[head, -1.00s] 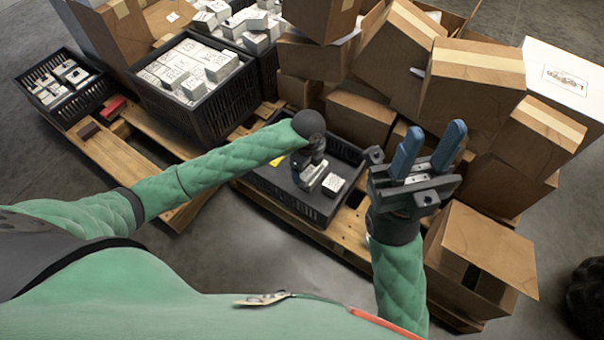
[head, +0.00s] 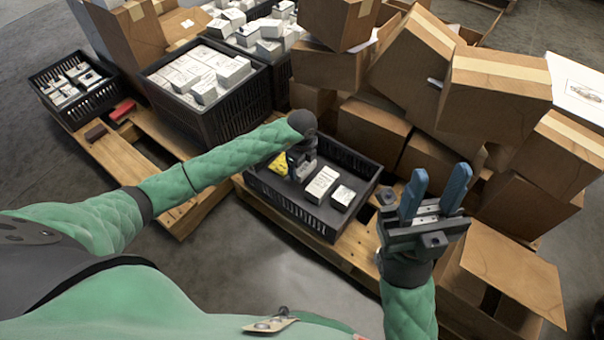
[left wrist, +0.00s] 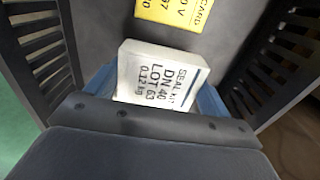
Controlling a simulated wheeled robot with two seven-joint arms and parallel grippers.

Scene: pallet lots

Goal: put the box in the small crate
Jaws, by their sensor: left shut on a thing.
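A white box labelled SEAL KIT (left wrist: 160,78) is between the blue fingers of my left gripper (left wrist: 158,95) in the left wrist view. My left gripper (head: 296,170) is shut on it, low inside a black crate (head: 290,217) on the pallet; the arm hides the held box in the head view. Two other white boxes (head: 321,184) stand to the right of the gripper. My right gripper (head: 432,190) is open and empty, fingers pointing up.
Another small black crate (head: 92,105) with white boxes stands far left, near a red block (head: 122,110). A larger crate (head: 215,125) is full of white boxes. Cardboard boxes (head: 490,100) are piled behind and right of my right gripper. Grey floor is clear in front.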

